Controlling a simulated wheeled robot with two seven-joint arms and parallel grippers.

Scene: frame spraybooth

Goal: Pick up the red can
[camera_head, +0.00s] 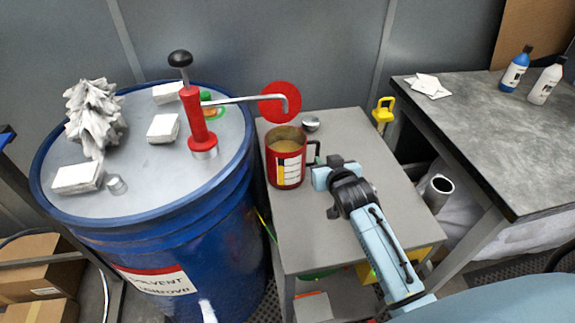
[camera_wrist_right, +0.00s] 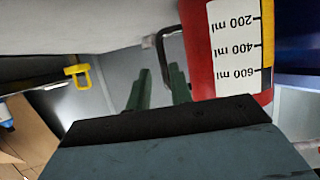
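The red can (camera_head: 272,167) is a mug-like container with a black handle, a white-and-yellow scale label and a tan content at its open top. It stands upright on the grey table. It also shows, very close, in the right wrist view (camera_wrist_right: 198,50). My right gripper (camera_head: 318,170) is right beside the can at its handle side. In the right wrist view its two green fingers (camera_wrist_right: 159,77) are apart, with the black handle (camera_wrist_right: 160,45) at the gap between their tips. I cannot tell whether they touch it. My left gripper is not in view.
A blue drum (camera_head: 205,235) stands left of the table (camera_head: 345,125), carrying a red hand pump (camera_head: 194,115) whose spout reaches toward the can. A small metal cup (camera_head: 311,124) sits behind the can. A workbench (camera_head: 480,130) with two bottles is at right.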

